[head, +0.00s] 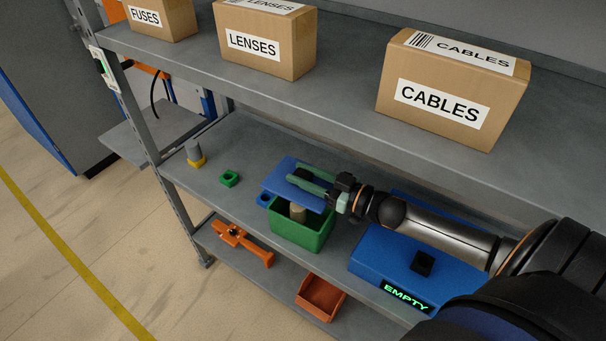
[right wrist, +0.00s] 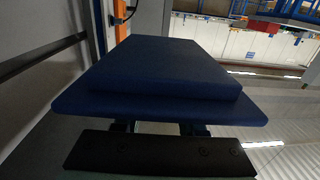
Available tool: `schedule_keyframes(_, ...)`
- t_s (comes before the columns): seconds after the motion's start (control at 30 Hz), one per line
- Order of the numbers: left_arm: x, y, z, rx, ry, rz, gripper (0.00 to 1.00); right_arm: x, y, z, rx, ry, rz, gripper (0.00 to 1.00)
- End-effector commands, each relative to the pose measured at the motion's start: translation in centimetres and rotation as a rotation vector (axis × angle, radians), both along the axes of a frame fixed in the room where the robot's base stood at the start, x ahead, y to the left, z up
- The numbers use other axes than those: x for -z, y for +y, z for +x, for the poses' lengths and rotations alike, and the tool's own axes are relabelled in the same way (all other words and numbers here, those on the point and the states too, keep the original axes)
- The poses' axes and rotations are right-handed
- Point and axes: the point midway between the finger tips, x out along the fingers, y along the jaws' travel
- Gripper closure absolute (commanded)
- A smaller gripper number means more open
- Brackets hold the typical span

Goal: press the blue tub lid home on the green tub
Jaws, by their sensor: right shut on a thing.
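The blue lid (head: 277,178) is held by my right gripper (head: 296,176), whose greenish fingers are shut on it. In the right wrist view the lid (right wrist: 155,75) fills the middle, just beyond the gripper's dark front edge. The open green tub (head: 300,236) stands on the middle shelf. The lid is raised above the tub's back left part, apart from its rim and not lined up with it. A tan cylinder (head: 298,212) shows inside the tub. The lid and my gripper hide part of the tub's back. My left gripper is not in view.
A blue box with an EMPTY display (head: 407,293) stands right of the tub, under my right arm. A small green block (head: 229,178), a small blue ring (head: 264,200) and a grey-yellow post (head: 195,154) are to the left. The upper shelf (head: 345,85) holds cartons.

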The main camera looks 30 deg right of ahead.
Motion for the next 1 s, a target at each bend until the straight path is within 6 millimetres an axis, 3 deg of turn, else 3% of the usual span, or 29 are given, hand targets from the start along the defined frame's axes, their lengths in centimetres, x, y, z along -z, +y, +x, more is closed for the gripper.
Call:
schedule_keyframes(0.3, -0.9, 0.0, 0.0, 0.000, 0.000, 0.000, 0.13, -0.3, 0.0, -0.2, 0.002, -0.001, 0.000, 1.00)
schedule_keyframes(0.8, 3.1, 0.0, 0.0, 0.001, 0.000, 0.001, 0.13, 4.8, 0.0, -0.2, 0.001, -0.001, 0.000, 1.00)
schedule_keyframes(1.0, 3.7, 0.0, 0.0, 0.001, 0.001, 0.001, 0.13, 5.7, 0.0, -0.2, 0.001, -0.002, 0.000, 1.00)
